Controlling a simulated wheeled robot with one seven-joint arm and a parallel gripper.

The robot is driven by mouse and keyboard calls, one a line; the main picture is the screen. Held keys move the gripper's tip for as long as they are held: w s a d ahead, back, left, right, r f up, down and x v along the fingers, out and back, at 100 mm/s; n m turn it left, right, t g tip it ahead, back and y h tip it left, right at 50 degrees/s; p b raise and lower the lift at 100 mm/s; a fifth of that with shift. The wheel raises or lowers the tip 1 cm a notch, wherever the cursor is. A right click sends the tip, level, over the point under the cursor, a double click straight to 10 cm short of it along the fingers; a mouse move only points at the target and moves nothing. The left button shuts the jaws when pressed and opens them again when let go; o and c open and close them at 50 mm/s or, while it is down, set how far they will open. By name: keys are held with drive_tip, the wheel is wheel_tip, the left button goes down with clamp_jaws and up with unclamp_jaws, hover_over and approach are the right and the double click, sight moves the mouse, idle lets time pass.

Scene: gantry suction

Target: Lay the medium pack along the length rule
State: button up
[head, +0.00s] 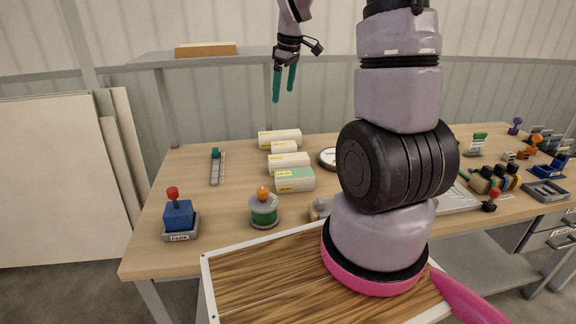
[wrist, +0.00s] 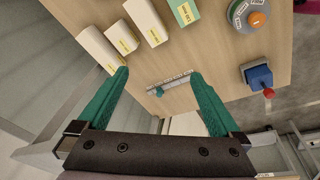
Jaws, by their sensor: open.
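Several cream packs with yellow labels lie in a row on the table. Their label text is too small to read, so I cannot be sure which is the medium pack; one of middling length (head: 288,164) is third from the back, and it also shows in the wrist view (wrist: 146,22). The length rule (head: 218,170), a grey graduated strip with a teal block at its far end, lies to their left, bare; it shows between my fingers in the wrist view (wrist: 172,82). My gripper (head: 284,96) is open and empty, raised above the table's back.
A green-topped pack (head: 294,181) is nearest the front of the row. A round device with an orange knob (head: 263,208) and a blue block with a red knob (head: 179,216) stand in front. A shelf (head: 200,58) rises behind the table. The table around the rule is clear.

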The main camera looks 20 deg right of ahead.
sight(289, 157)
drive_tip(key=w+d+f+n+g, duration=0.1)
drive_tip(key=w+f+n, duration=0.1)
drive_tip(key=f, duration=0.7)
drive_tip(key=w+d+f+n, duration=0.2)
drive_tip(key=f+n, duration=0.1)
drive_tip(key=f, duration=0.7)
drive_tip(key=w+d+f+n+g, duration=0.1)
drive_tip(key=w+f+n, duration=0.1)
drive_tip(key=f, duration=0.8)
drive_tip(key=shift+w+d+g+h, duration=0.2)
drive_tip(key=shift+w+g+h, duration=0.1)
drive_tip(key=shift+w, duration=0.05)
clamp_jaws()
